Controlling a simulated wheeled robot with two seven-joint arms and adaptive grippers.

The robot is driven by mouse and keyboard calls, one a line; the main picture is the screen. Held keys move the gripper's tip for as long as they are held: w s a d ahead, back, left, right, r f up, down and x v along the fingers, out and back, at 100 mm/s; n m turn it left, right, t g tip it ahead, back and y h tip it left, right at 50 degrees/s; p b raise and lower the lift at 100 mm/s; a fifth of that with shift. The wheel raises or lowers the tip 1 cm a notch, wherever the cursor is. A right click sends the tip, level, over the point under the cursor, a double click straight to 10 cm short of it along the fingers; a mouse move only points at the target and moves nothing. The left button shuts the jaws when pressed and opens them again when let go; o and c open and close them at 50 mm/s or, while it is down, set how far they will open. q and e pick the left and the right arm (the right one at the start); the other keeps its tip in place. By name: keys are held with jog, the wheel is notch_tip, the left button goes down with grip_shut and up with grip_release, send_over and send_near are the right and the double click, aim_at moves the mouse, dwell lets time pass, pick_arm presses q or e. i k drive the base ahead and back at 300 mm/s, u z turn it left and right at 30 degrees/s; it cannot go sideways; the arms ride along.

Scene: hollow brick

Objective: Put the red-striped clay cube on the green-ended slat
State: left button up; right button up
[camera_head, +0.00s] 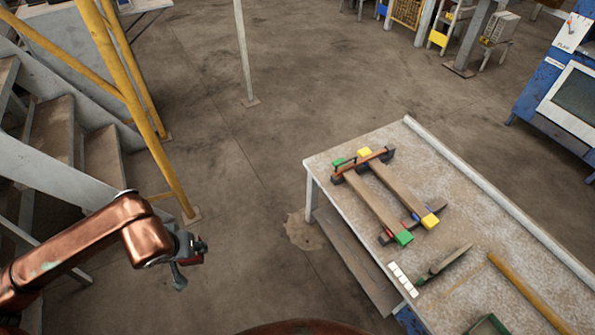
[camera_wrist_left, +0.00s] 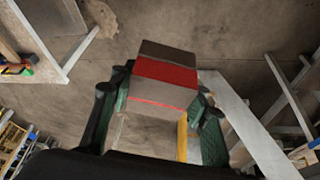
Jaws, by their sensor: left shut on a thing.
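My left gripper (camera_head: 188,262) is shut on the red-striped clay cube (camera_wrist_left: 166,82), a grey-brown block with a red band, held between its fingers in the left wrist view. In the head view the cube is mostly hidden by the gripper, with only a little red showing. The gripper is over open floor, left of the table and well apart from it. The green-ended slat (camera_head: 374,201) lies on the table, with green at its near end and another green patch by its far end. My right gripper is not in view.
A yellow-ended slat (camera_head: 399,188) lies beside the green-ended one, with crosspieces at their ends. The table (camera_head: 460,210) also holds a trowel (camera_head: 443,265), white pieces (camera_head: 403,279) and a wooden handle (camera_head: 527,291). A yellow-railed staircase (camera_head: 130,95) stands at left.

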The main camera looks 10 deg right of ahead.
aim_at(378, 206)
jog(key=z, duration=0.75)
jog(key=i, duration=0.8)
jog(key=z, duration=1.25)
jog(key=i, duration=0.3)
jog(key=z, duration=0.25)
